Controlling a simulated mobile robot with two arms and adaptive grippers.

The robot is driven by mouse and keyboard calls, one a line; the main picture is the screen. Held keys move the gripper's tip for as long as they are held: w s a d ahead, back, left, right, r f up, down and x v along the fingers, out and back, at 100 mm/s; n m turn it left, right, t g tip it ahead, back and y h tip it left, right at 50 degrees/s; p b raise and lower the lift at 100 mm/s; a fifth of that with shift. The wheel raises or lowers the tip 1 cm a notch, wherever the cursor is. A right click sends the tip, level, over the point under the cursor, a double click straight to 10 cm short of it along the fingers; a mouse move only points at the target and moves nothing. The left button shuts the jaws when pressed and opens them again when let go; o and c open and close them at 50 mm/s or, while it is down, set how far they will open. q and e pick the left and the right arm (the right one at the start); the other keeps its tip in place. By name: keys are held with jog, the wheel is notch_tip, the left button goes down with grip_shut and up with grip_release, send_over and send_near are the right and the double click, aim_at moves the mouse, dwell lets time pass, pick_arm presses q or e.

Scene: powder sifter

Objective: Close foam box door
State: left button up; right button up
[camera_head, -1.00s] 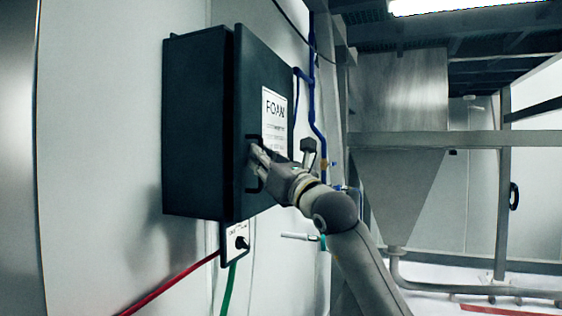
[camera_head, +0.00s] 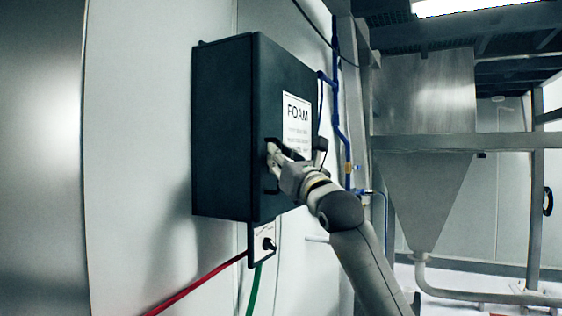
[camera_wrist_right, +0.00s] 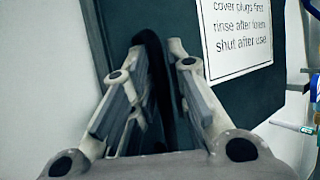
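The dark foam box (camera_head: 222,130) hangs on the pale wall in the head view. Its door (camera_head: 276,85) bears a white FOAM label (camera_head: 297,122) and lies flush against the box, with no gap showing along the visible edge. The black door handle (camera_wrist_right: 150,42) stands between the fingers of my right gripper (camera_wrist_right: 157,62) in the right wrist view. The fingers are closed in around it. In the head view my right gripper (camera_head: 271,156) is at the handle and hides part of it. My left gripper is not in view.
A small panel with a black knob (camera_head: 267,244) sits under the box, with red (camera_head: 200,285) and green hoses beside it. Blue pipes (camera_head: 337,100) run right of the door. A metal hopper (camera_head: 420,190) and frame stand further right.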

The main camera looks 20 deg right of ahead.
jog(key=shift+w+a+f, duration=0.15)
jog(key=shift+a+f, duration=0.1)
jog(key=shift+f, duration=0.05)
jog(key=v, duration=1.2)
jog(key=shift+r, duration=0.25)
jog(key=shift+d+f, duration=0.1)
